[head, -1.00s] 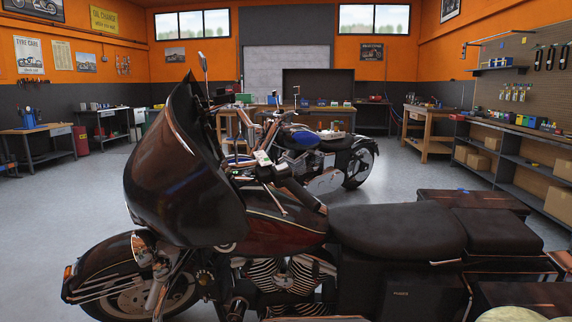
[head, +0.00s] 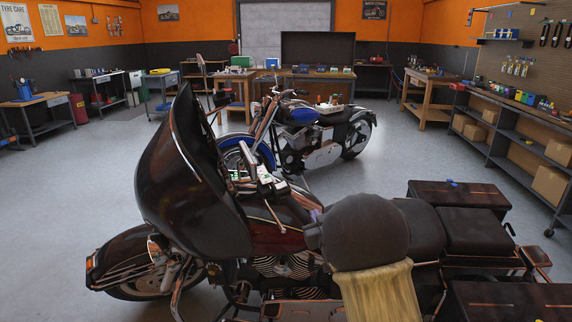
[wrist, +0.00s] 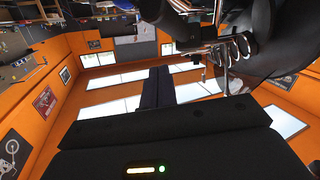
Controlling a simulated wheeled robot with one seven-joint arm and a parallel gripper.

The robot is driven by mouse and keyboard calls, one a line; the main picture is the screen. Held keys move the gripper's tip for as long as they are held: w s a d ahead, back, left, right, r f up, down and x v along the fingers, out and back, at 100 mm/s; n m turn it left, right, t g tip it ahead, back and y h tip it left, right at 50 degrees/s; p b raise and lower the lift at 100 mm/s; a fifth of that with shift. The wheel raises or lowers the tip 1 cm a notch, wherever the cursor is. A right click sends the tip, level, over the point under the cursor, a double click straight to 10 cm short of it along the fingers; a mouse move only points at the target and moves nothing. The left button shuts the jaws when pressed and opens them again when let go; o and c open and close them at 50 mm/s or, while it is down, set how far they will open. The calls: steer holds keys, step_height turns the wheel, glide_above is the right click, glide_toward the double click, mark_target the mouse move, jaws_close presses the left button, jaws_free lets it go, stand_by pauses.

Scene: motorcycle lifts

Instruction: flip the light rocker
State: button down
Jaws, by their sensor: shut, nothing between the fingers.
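I cannot make out the light rocker for certain in either view. The near motorcycle (head: 190,180), dark red-brown with a large fairing, stands in front of me in the head view. Its handlebar (head: 258,172) carries small light and green parts, too small to identify as a rocker. In the wrist view my gripper (wrist: 158,72) has its two dark fingers together, with nothing between them. Chrome and black motorcycle parts (wrist: 215,42) show at the upper right of that view, apart from the fingers. My arm covers part of the near motorcycle's seat in the head view.
A blue and chrome motorcycle (head: 310,135) stands behind the near one. A shelving bench (head: 510,135) with boxes runs along the right wall. A wooden workbench (head: 428,95) stands at the back right. The grey floor (head: 85,190) at the left is open.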

steer(key=w+a+r+n+t+y+p, duration=0.1)
steer(key=a+r+n+y+p, duration=0.1)
steer(key=a+r, duration=0.3)
steer(key=shift+a+r+n+y, duration=0.3)
steer(key=shift+r+y, duration=0.15)
steer(key=shift+y, duration=0.35)
steer(key=shift+w, duration=0.15)
steer(key=r+p, duration=0.1)
steer(key=p, duration=0.2)
glide_above(281, 185)
steer(key=v, duration=0.4)
steer(key=shift+w+f, duration=0.3)
steer(key=shift+f, duration=0.25)
steer(key=shift+w+f, duration=0.25)
steer(key=shift+f, duration=0.3)
steer(key=shift+w+f, duration=0.15)
steer(key=shift+f, duration=0.25)
steer(key=shift+f, duration=0.1)
